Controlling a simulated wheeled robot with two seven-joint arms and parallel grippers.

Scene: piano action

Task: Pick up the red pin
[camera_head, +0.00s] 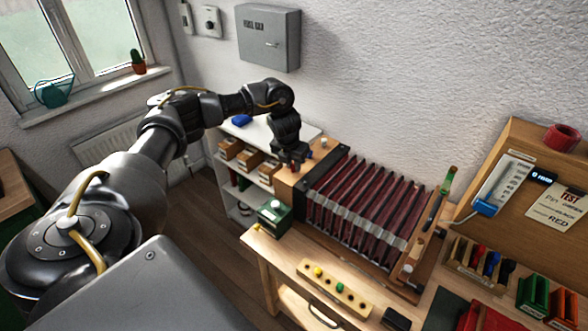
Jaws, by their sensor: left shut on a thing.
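My left gripper (294,159) points down at the back left, over the wooden end block (286,186) of the piano action (365,212). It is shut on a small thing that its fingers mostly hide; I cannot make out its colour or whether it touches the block. I cannot pick out a red pin clearly anywhere. A light wooden strip (353,299) with yellow and green round-topped pins lies on the bench in front of the action. My right gripper is not in view.
A dark green box (273,217) stands left of the action. A white shelf (232,185) with wooden boxes is behind it. At the right are a rack of coloured pieces (482,262), a gauge (497,187) and a card (556,205) reading RED. A grey box (268,38) hangs on the wall.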

